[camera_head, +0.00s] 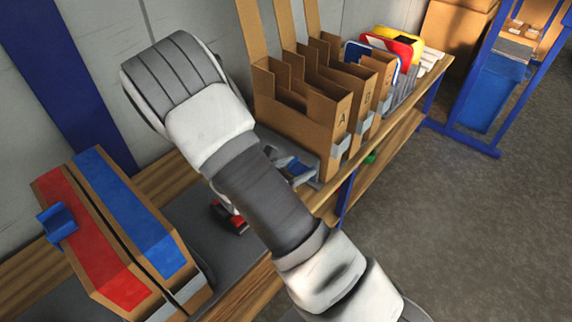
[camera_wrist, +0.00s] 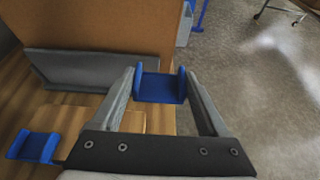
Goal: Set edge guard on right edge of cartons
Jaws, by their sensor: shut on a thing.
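My gripper (camera_wrist: 160,92) is shut on a blue edge guard (camera_wrist: 160,88), a short U-shaped channel between its fingertips. A brown cardboard face (camera_wrist: 105,22) with a grey strip at its base lies just beyond it; I cannot tell whether the guard touches it. Two long cartons stand at the lower left, one with a red top (camera_head: 90,240) and one with a blue top (camera_head: 125,215). A blue guard (camera_head: 57,222) sits on the red-topped carton's left edge. Another blue guard (camera_wrist: 36,147) is at the wrist view's lower left.
Open cardboard bins (camera_head: 305,115) marked with letters stand on the wooden bench (camera_head: 395,135). Road signs (camera_head: 392,42) stand behind them. A red and black item (camera_head: 230,217) lies partly hidden beside my arm. A blue bin (camera_head: 492,92) stands in a blue frame.

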